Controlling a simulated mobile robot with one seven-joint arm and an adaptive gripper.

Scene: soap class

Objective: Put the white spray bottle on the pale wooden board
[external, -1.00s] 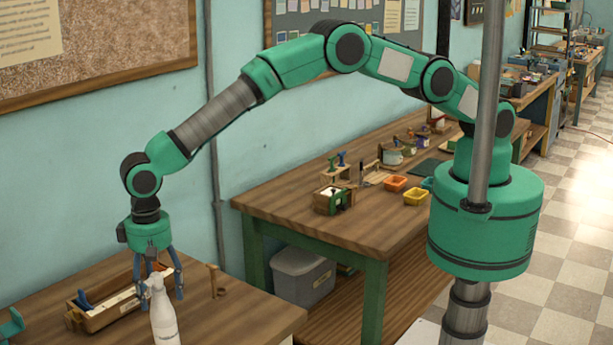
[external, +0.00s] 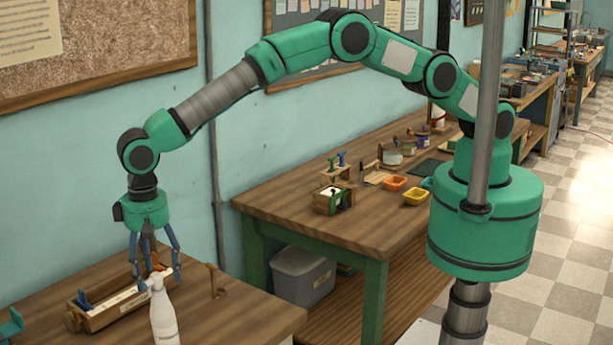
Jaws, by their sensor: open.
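The white spray bottle (external: 163,315) stands upright on the near wooden table at the bottom of the external view; its base is cut off by the frame. My gripper (external: 157,282) is open, pointing down, with its blue fingers around or just behind the bottle's spray head in the picture. I cannot tell the depth between them or whether they touch. A small pale wooden piece (external: 374,177) lies on the far bench; I cannot tell whether it is the pale wooden board.
A wooden tray (external: 95,318) is left of the bottle, and a small wooden peg stand (external: 214,282) is to its right. The far bench (external: 290,208) holds a small wooden box, orange and yellow bins (external: 415,197) and several jars. The near table's right part is clear.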

